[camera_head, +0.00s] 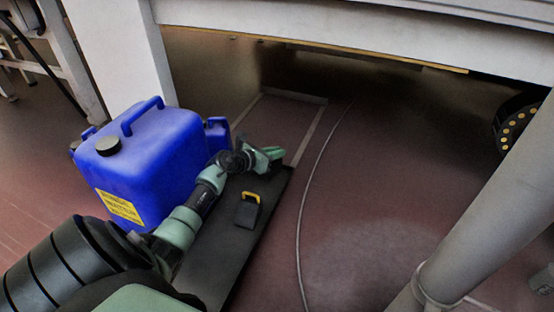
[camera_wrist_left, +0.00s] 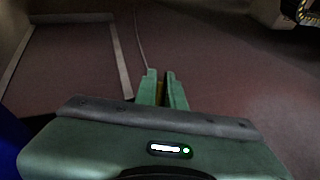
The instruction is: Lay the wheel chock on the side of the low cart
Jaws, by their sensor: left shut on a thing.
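My left gripper (camera_head: 272,156) reaches in from the left, over the far end of a long dark platform (camera_head: 215,268), which looks like the low cart. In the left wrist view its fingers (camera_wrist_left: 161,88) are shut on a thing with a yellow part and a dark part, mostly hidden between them. I cannot tell its shape. A black block with a yellow handle (camera_head: 248,210), possibly a wheel chock, sits on the platform, nearer than the gripper and apart from it. My right gripper is not in view.
A blue jerrycan (camera_head: 150,160) with a black cap and yellow label stands left of my arm. A thin cable (camera_head: 302,220) runs along the reddish floor. A grey pipe (camera_head: 480,205) stands at the right. A machine frame (camera_head: 360,25) overhangs the back. Floor right of the platform is mostly clear.

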